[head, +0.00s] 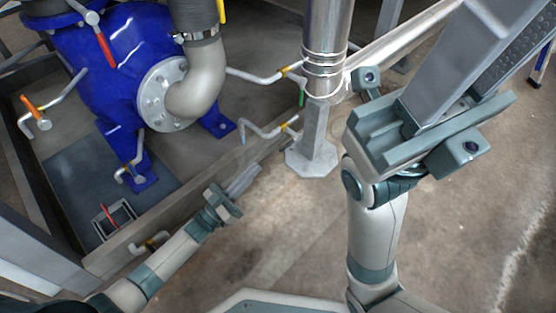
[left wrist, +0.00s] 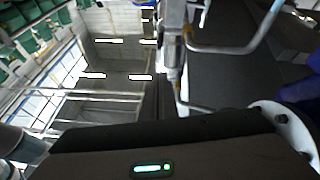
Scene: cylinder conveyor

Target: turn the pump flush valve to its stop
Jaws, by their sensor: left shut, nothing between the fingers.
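The blue pump (head: 115,60) stands at the upper left with several small valves and bent pipes around it. I cannot tell which is the flush valve. My left gripper (head: 243,179) is shut and empty, beside the pit edge, apart from the bent pipe with a yellow band (head: 262,132). My right gripper (head: 465,80) is large and close at the right; its fingertips leave the picture. In the left wrist view, bent pipes (left wrist: 235,47) show ahead.
A steel column (head: 326,45) stands on a grey foot (head: 314,150) to the right of my left gripper. A grey elbow pipe (head: 200,88) leaves the pump's flange. The pit's edge wall (head: 180,195) runs diagonally. Concrete floor (head: 270,240) is clear in the lower middle.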

